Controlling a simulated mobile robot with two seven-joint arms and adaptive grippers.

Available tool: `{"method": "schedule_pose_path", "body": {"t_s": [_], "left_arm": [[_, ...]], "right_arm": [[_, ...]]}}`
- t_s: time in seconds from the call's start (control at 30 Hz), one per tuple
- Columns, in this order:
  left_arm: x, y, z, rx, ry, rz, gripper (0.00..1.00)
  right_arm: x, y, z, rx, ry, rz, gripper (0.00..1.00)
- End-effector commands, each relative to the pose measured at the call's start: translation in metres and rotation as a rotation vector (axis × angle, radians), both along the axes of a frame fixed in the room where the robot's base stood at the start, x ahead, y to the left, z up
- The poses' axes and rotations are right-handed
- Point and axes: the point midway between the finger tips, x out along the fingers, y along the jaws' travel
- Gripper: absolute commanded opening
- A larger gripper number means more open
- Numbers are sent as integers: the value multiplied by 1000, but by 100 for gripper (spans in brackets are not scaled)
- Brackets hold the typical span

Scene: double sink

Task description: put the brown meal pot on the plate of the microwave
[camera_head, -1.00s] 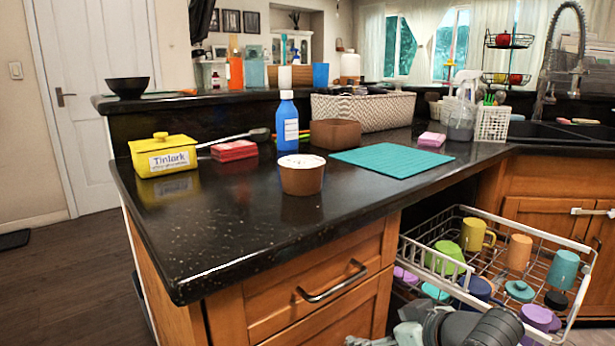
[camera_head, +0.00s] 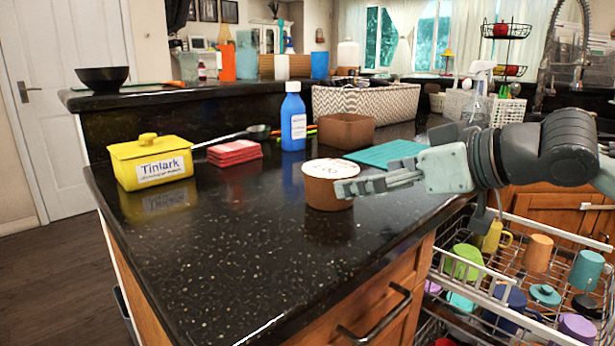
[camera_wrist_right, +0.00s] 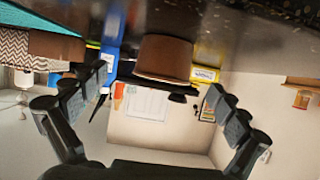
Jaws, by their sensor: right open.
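The brown meal pot (camera_head: 322,190), a round brown tub with a white lid, stands upright on the black counter (camera_head: 240,260). My right gripper (camera_head: 352,187) comes in from the right at pot height, its fingertips overlapping the pot's right side in the head view. In the right wrist view, which is upside down, the pot (camera_wrist_right: 165,55) is ahead, between the lines of the open fingers (camera_wrist_right: 157,84). Nothing is held; contact cannot be told. The microwave, its plate and my left gripper are not in view.
A yellow Tinlark box (camera_head: 150,162), red napkins (camera_head: 234,153), a blue bottle (camera_head: 293,118), a brown square box (camera_head: 345,131) and a teal mat (camera_head: 388,153) are around the pot. A pulled-out rack of mugs (camera_head: 480,262) is below my right arm. The front counter is clear.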

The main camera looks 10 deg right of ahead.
Motion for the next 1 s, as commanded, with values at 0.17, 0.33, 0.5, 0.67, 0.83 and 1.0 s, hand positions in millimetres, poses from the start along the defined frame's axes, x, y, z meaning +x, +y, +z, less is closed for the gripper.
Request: {"method": "schedule_pose_path", "body": {"t_s": [0.17,0.33,0.5,0.67,0.83,1.0], "left_arm": [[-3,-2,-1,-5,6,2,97],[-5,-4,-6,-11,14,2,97],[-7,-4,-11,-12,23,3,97],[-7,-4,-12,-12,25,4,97],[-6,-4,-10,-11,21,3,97],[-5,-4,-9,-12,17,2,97]], "right_arm": [[7,6,-2,5,1,2,99],[21,18,-8,4,-1,3,99],[37,36,-17,4,-1,4,99],[52,45,-25,3,-1,2,99],[56,46,-27,1,-2,0,99],[56,46,-27,1,-1,0,93]]}}
